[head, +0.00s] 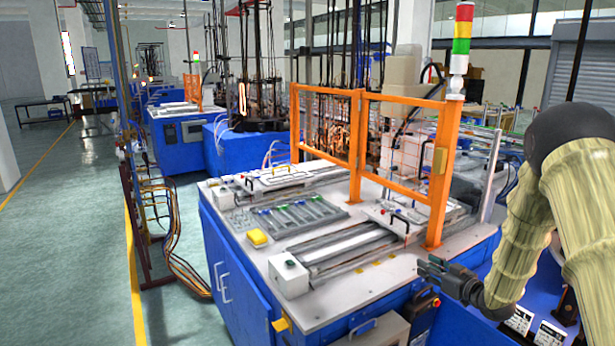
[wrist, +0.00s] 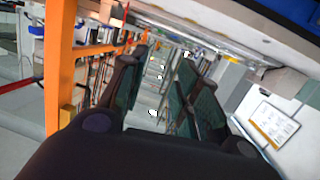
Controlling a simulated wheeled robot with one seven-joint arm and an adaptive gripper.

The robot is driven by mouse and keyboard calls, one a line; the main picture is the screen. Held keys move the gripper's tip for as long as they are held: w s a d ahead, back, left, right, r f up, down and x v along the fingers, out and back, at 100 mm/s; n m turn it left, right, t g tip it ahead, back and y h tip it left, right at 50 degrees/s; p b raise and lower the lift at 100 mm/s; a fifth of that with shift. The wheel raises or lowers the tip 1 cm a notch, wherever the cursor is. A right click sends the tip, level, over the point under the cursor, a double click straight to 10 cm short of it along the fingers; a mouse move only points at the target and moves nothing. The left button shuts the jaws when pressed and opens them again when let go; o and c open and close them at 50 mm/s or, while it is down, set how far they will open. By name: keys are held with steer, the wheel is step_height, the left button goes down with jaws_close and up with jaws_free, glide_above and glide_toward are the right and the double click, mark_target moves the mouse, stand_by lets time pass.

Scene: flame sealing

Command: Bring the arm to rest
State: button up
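My gripper (head: 424,270) hangs at the right of the head view, just off the front right side of the workbench. It is at the end of my arm, which comes in from the right edge in a pale ribbed sleeve with a dark joint. In the wrist view my gripper (wrist: 163,60) shows two dark fingers with green-tinted pads. A clear gap lies between them and nothing is held.
The blue workbench (head: 345,296) with a pale top carries rails, a grey tray (head: 290,215) and a small white box (head: 288,275). An orange guard frame (head: 445,160) with a signal tower (head: 462,40) stands behind my gripper. Open floor (head: 75,230) lies left.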

steer(key=s+a+f+m+g+h, duration=0.2)
steer(key=s+a+f+g, duration=0.15)
steer(key=s+f, duration=0.95)
steer(key=s+a+f+m+g+h, duration=0.3)
steer(key=s+a+f, duration=0.2)
steer(key=s+f, duration=0.75)
steer(key=s+a+f+g+h, duration=0.1)
steer(key=s+a+f+g, duration=0.15)
steer(key=s, duration=0.75)
steer(key=s+a+f+m+g, duration=0.1)
steer(key=s+f+g, duration=0.2)
steer(key=s, duration=0.8)
steer(key=s+a+f+g+h, duration=0.1)
steer(key=s+a+f+g, duration=0.15)
steer(key=s, duration=0.75)
step_height(320, 180, down, 10)
steer(key=b, duration=1)
steer(key=shift+d, duration=0.15)
steer(key=shift+s, duration=0.1)
